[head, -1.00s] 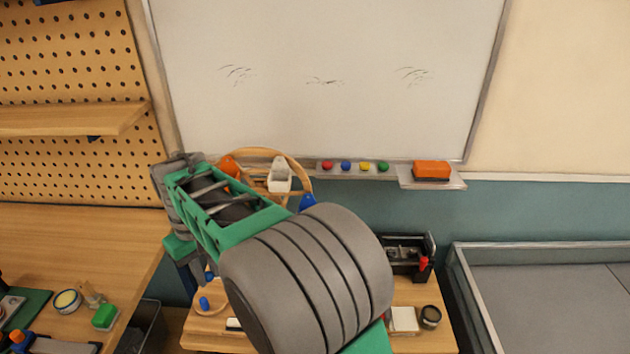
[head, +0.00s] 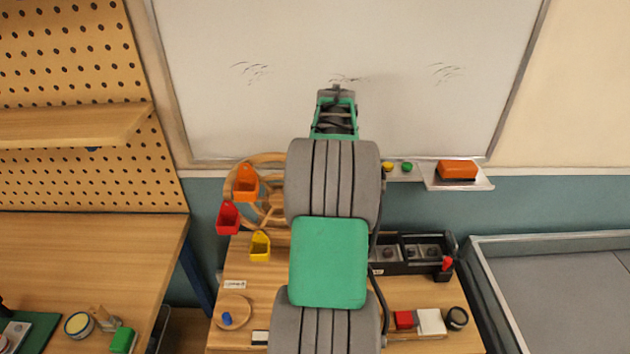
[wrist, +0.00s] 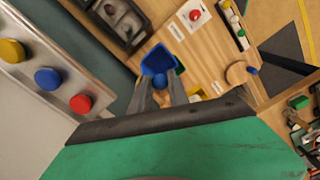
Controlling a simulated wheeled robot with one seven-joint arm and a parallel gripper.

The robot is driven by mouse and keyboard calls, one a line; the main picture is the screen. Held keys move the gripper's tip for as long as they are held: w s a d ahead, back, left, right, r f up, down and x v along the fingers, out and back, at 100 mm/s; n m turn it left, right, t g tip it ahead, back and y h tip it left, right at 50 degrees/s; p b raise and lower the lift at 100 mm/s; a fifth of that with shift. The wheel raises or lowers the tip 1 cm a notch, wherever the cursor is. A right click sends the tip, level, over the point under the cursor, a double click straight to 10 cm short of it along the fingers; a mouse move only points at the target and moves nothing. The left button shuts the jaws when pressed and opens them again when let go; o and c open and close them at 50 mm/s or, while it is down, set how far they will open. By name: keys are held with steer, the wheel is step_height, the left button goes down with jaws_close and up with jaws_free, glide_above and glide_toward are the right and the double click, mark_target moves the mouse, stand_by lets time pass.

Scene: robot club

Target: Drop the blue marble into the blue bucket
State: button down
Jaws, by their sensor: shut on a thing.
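The blue bucket (wrist: 159,57) shows in the wrist view just beyond my fingertips. My gripper (wrist: 160,84) is shut on the blue marble (wrist: 160,80), which appears as a small dark-blue round shape between the fingers. It overlaps the near side of the bucket in the picture; I cannot tell its exact height above it. In the head view my arm hides the blue bucket, the marble and the fingertips. The wooden wheel (head: 282,160) carries an orange bucket (head: 245,185), a red bucket (head: 228,218) and a yellow bucket (head: 260,246).
The whiteboard tray with round magnets (wrist: 47,78) runs close along the left in the wrist view. An orange eraser (head: 457,169) lies on its ledge.

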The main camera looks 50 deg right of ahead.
steer(key=shift+s+d, duration=0.15)
steer(key=shift+s, duration=0.05)
steer(key=shift+f, duration=0.1)
steer(key=shift+w+f, duration=0.15)
steer(key=shift+f, duration=0.45)
step_height(320, 180, down, 4)
steer(key=shift+r+b, duration=0.15)
steer(key=shift+b, duration=0.7)
steer(key=shift+f+b, duration=0.3)
steer(key=shift+f, duration=0.3)
steer(key=c, duration=1.2)
jaws_free()
steer(key=shift+r, duration=0.1)
steer(key=shift+c, duration=0.2)
steer(key=shift+o, duration=0.4)
